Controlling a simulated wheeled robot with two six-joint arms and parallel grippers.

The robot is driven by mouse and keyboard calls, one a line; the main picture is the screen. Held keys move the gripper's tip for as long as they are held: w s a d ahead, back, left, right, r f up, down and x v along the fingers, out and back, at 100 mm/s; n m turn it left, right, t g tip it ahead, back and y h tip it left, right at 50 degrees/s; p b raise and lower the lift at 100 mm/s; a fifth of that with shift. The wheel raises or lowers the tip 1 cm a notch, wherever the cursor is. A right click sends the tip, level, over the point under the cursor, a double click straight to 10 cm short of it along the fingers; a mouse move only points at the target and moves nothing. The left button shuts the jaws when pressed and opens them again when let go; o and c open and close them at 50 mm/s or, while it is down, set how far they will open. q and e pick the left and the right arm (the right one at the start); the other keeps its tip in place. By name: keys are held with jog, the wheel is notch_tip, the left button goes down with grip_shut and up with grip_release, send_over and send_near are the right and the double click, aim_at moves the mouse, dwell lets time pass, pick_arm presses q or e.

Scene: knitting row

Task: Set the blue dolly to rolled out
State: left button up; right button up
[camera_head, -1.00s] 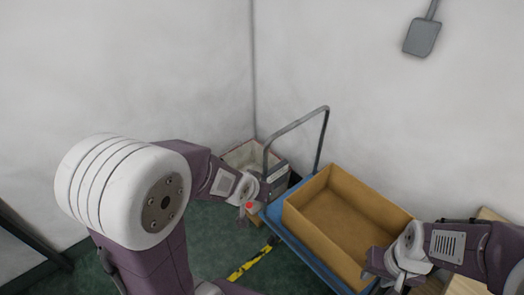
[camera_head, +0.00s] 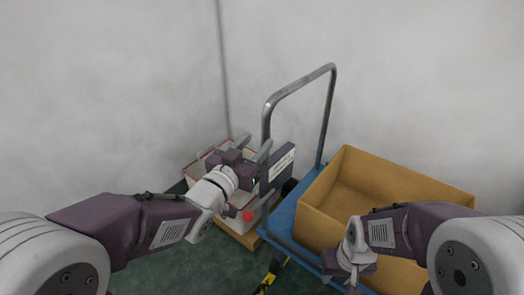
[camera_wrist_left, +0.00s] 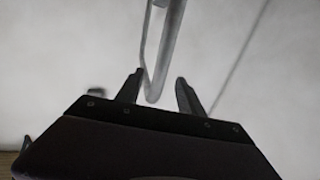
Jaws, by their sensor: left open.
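The blue dolly (camera_head: 283,215) stands at the wall with its grey tube handle (camera_head: 302,84) upright at its left end. A tan open box (camera_head: 325,222) sits on its deck. My left gripper (camera_head: 254,145) is open at the near post of the handle, with its fingers pointing up and away. In the left wrist view the handle tube (camera_wrist_left: 163,45) runs down between the two open fingers (camera_wrist_left: 160,80); I cannot tell if they touch it. My right gripper (camera_head: 345,278) is low in front of the box; its fingers are unclear.
A pale bin with a red rim (camera_head: 200,168) stands in the corner left of the dolly, partly behind my left gripper. A red round knob (camera_head: 247,216) shows below that gripper. Yellow-black tape (camera_head: 268,276) marks the green floor, which is clear in front.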

aim_at(269, 130)
pick_arm(q)
jog(key=shift+w+f, duration=0.15)
jog(key=shift+f, duration=0.05)
jog(key=b+x, duration=0.1)
jog(key=x, duration=0.7)
jog(key=shift+f+b, duration=0.15)
jog(key=shift+b, duration=0.2)
jog(key=shift+w+d, duration=0.15)
jog(key=shift+w, duration=0.25)
pick_arm(e)
notch_tip(269, 130, down, 2)
jog(key=shift+f, duration=0.2)
pick_arm(q)
grip_shut()
